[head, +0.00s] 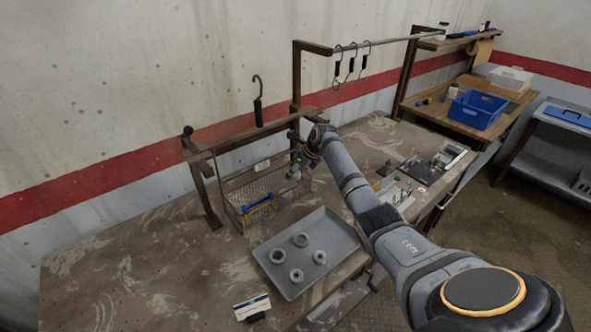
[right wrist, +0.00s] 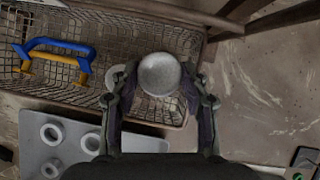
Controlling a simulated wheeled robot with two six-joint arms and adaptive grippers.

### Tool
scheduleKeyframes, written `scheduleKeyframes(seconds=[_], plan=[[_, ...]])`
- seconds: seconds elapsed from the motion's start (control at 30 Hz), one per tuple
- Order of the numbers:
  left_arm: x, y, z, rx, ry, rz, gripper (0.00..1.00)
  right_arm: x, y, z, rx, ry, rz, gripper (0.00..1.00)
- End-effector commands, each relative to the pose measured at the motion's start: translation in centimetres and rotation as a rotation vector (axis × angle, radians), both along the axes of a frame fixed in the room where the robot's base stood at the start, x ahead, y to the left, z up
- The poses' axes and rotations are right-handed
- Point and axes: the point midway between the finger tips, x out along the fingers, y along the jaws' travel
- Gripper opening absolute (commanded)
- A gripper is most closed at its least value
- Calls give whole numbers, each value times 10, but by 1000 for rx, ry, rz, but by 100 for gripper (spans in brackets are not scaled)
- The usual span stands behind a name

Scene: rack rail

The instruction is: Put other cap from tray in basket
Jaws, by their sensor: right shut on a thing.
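My right gripper (head: 295,172) is over the right end of the wire basket (head: 232,212). In the right wrist view my right gripper (right wrist: 160,100) is shut on a round grey cap (right wrist: 158,73), with the basket's mesh (right wrist: 140,30) beneath and behind it. The cap appears above the basket, near its rim; the exact height is hard to tell. The grey tray (head: 335,232) lies in front of the basket and holds several grey ring-shaped parts (head: 301,239). The tray also shows at lower left in the right wrist view (right wrist: 30,120). My left gripper is not in view.
A blue and yellow handled thing (head: 257,204) lies in the basket. A wooden rail frame (head: 250,141) with a hanging hook (head: 257,100) stands behind it. A small white-topped block (head: 252,306) sits at the front. Small tools (head: 395,190) lie to the right. The left tabletop is mostly clear.

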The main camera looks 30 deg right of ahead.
Motion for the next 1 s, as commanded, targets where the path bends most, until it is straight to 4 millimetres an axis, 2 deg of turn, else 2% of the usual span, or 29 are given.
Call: scheduleKeyframes(seconds=[0.23, 0.27, 0.43, 0.77, 0.87, 1.0], plan=[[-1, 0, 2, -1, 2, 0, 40, -1, 0, -6, -1, 2, 0, 14], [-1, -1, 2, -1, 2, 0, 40, -1, 0, -6, -1, 2, 0, 47], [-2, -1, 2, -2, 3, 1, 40, -1, 0, -6, -1, 2, 0, 68], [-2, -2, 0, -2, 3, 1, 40, 0, 0, -4, -1, -1, 0, 68], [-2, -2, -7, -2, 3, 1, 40, 1, -1, 6, -3, -5, 1, 68], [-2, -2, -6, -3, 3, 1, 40, -16, -6, 36, -7, -3, 1, 68]])
